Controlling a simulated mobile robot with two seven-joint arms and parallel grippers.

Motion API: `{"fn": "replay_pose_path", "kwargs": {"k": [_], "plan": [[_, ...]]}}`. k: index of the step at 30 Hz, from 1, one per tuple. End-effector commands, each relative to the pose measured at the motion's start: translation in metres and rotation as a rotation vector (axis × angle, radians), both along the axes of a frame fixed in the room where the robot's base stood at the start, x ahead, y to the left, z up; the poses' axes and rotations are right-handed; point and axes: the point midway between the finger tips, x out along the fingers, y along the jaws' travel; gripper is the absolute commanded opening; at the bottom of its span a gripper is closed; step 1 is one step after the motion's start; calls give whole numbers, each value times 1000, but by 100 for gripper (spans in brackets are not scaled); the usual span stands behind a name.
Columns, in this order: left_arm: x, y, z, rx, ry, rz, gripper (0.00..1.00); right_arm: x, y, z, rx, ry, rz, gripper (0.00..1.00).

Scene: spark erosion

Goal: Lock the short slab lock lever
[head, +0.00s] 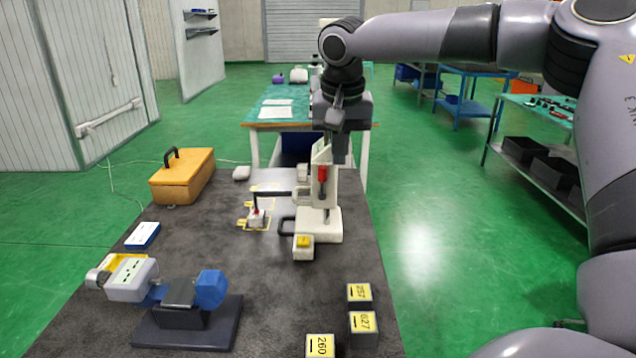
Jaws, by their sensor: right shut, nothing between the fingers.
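A white upright device (323,222) stands on the dark mat, with a red lever-like part (322,174) on its upright post. I cannot tell which of these parts is the short slab lock lever. My right gripper (339,155) points down, shut and empty, close by the top of the white post. Its fingertips are partly hidden, and contact cannot be told. My left gripper is out of view.
A blue and grey device (180,300) on a black stand is at front left. An orange toolbox (182,178) stands at back left. Several yellow-labelled blocks, one marked 627 (363,325), sit at the front right edge. The mat's middle front is clear.

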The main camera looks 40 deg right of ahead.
Motion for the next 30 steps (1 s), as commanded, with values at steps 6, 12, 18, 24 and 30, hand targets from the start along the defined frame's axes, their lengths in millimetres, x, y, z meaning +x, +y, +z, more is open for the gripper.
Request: {"fn": "replay_pose_path", "kwargs": {"k": [6,12,18,24,30], "plan": [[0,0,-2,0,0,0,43,0,0,-6,0,1,0,0],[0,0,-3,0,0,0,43,0,0,-11,0,1,0,0],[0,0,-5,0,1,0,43,0,0,-16,1,1,-1,0],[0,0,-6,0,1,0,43,0,0,-21,0,1,-1,0],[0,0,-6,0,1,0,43,0,0,-22,0,1,-1,0]]}}
